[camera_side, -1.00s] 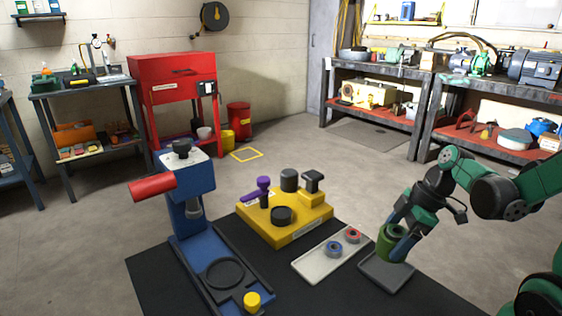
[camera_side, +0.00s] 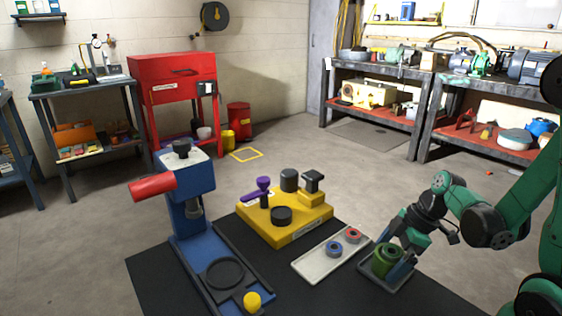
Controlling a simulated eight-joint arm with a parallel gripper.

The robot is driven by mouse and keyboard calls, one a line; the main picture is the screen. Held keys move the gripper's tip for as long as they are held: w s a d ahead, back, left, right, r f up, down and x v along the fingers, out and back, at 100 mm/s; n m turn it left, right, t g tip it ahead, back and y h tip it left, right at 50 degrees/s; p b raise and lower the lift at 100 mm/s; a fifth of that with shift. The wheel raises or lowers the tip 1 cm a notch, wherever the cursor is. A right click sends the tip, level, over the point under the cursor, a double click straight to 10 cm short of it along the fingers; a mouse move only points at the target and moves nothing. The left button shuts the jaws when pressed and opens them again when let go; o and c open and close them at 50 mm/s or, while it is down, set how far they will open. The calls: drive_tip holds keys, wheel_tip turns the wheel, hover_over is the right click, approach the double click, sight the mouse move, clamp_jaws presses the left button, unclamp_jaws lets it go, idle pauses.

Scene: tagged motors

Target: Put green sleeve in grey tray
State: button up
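The green sleeve (camera_side: 386,262) is a short upright hollow cylinder, in or just above the dark grey tray (camera_side: 388,285) at the right of the black mat. My gripper (camera_side: 392,264) comes down from the upper right, with one bluish finger along the right side of the sleeve. The other finger is hard to make out against the sleeve. I cannot tell whether the fingers still press on it or whether its base rests on the tray floor.
A pale tray (camera_side: 309,266) with a blue ring (camera_side: 334,249) and a red ring (camera_side: 353,235) lies just left of the grey tray. A yellow fixture block (camera_side: 290,237) with posts and a blue press (camera_side: 188,215) stand farther left.

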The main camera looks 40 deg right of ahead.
drive_tip(key=v, duration=1.2)
drive_tip(key=w+a+m+t+h, duration=0.1)
drive_tip(key=w+a+m+t, duration=0.1)
drive_tip(key=a, duration=0.4)
drive_tip(key=w+a+m+t+h, duration=0.2)
drive_tip(key=w+a+m, duration=0.3)
drive_tip(key=a+m, duration=0.2)
drive_tip(key=shift+r, duration=0.35)
drive_tip(key=shift+w, duration=0.1)
idle(0.5)
